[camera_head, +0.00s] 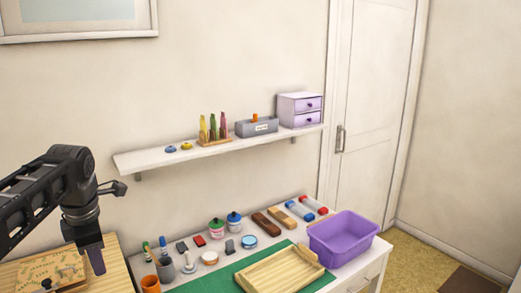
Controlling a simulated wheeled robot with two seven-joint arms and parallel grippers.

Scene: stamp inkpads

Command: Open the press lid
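My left gripper (96,262) points down at the lower left, over the right side of a light wooden surface. Its fingers overlap in this view, so I cannot tell whether they are open or shut. To its left, a flat wooden piece with a leafy pattern (42,270) lies on that surface, partly cut off by the bottom edge. It may be the press with its lid; its hinge and lid edge cannot be made out. The gripper appears beside it, with no contact visible. My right gripper is not in view.
The white table holds an orange cup (150,284), a grey cup (165,270), several stamps and inkpads, a green mat (218,283), a wooden tray (317,270) and a purple bin (343,252). A wall shelf (160,158) hangs behind.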

